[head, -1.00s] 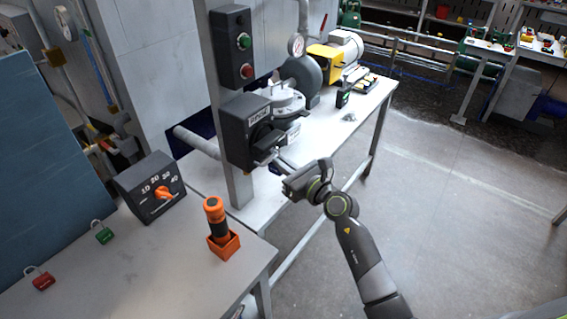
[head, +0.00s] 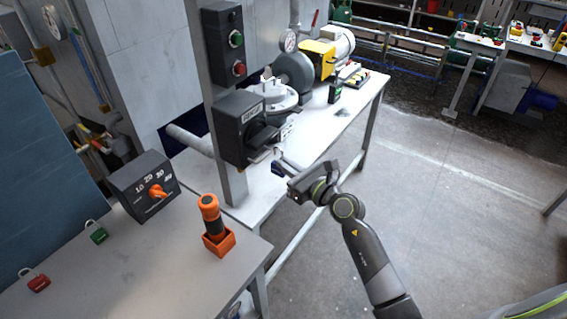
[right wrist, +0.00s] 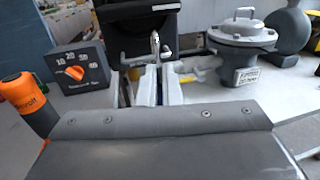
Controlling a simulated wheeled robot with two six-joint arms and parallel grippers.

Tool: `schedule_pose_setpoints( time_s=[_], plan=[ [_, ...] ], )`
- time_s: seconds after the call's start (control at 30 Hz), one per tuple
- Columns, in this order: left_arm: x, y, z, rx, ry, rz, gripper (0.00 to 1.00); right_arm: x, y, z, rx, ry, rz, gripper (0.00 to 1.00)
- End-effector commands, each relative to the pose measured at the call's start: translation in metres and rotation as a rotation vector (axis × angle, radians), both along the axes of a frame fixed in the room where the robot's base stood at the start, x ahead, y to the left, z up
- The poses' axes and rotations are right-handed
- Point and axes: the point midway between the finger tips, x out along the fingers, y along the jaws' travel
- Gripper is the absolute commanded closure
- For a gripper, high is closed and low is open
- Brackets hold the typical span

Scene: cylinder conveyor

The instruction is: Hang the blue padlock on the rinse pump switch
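The rinse pump switch (head: 240,128) is a dark box with a black rotary handle, fixed to the grey post. Its lower part shows at the top of the right wrist view (right wrist: 138,18). My right gripper (head: 284,170) is just right of and below the handle. It is shut on the small blue padlock (head: 277,168), whose silver shackle (right wrist: 155,42) points up between the fingers in the right wrist view. The shackle looks apart from the switch handle. Most of the padlock's body is hidden by the fingers. My left gripper is not in view.
A red padlock (head: 37,281) and a green padlock (head: 96,232) lie on the near bench, beside a dial box (head: 145,187) and an orange-handled tool in a holder (head: 217,238). A button box (head: 229,45) is above the switch. Pump parts (head: 275,95) stand behind. Open floor lies right.

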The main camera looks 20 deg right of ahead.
Motion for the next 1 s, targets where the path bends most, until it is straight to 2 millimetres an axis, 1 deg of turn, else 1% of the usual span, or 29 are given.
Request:
schedule_pose_setpoints(
  time_s=[1.0],
  plan=[
    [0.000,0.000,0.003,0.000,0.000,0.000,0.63,-0.024,-0.019,0.000,-0.002,-0.001,-0.001,1.00]
  ],
)
